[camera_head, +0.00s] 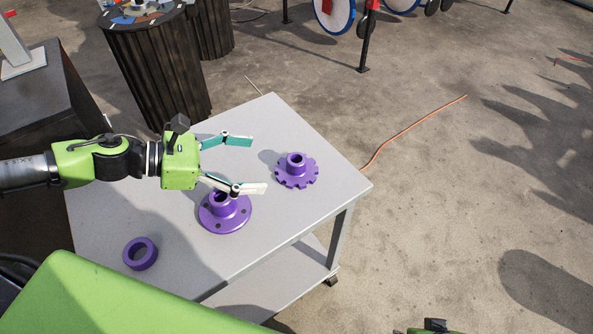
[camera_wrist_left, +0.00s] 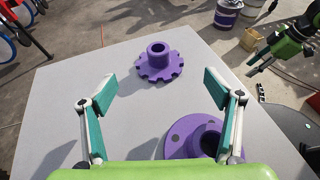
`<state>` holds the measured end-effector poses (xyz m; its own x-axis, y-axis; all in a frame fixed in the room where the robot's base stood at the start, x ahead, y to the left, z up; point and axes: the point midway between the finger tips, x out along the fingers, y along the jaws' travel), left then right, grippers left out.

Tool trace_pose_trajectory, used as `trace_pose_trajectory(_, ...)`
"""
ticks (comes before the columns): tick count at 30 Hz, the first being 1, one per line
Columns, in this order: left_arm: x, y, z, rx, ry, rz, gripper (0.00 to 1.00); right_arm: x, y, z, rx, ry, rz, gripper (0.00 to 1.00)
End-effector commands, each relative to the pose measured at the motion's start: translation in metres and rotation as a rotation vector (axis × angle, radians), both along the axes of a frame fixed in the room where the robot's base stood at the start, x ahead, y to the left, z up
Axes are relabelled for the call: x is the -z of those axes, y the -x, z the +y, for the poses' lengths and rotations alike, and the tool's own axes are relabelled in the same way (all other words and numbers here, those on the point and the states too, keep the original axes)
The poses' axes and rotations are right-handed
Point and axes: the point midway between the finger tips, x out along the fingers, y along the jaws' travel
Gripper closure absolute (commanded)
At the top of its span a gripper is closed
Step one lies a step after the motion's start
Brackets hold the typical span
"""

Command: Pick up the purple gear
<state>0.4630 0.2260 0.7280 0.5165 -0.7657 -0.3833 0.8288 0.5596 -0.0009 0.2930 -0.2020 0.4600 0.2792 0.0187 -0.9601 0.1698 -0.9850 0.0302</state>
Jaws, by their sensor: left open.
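The purple gear (camera_head: 284,176) has a toothed rim and a raised hollow hub. It lies flat on the grey table near its right corner; in the left wrist view it also shows ahead (camera_wrist_left: 152,69). My left gripper (camera_head: 257,165) is open and empty, its fingers pointing towards the gear and still short of it. The left wrist view shows its two fingers spread apart (camera_wrist_left: 162,90), with the gear beyond and between them. My right gripper (camera_wrist_left: 256,62) shows small at the upper right of that view; I cannot tell its opening.
A purple round flange (camera_head: 228,222) with a hub stands on the table just below my left gripper's lower finger. A purple ring (camera_head: 140,253) lies near the table's front left. The grey table (camera_head: 265,118) is bare around the gear. Dark ribbed barrels (camera_head: 157,75) stand behind.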

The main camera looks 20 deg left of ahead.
Motion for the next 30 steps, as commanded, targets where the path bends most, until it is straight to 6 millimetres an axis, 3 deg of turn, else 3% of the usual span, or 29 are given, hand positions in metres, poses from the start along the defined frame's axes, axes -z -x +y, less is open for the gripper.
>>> trace_pose_trajectory(15, 0.011, -0.017, -0.024, 0.002, 0.002, -0.007, 0.18, -0.052, 0.013, -0.003, 0.003, -0.001, -0.029, 0.60)
trace_pose_trajectory(30, 0.022, -0.033, -0.047, 0.001, 0.001, -0.003, 0.18, -0.022, 0.003, -0.001, 0.001, 0.000, -0.010, 0.60)
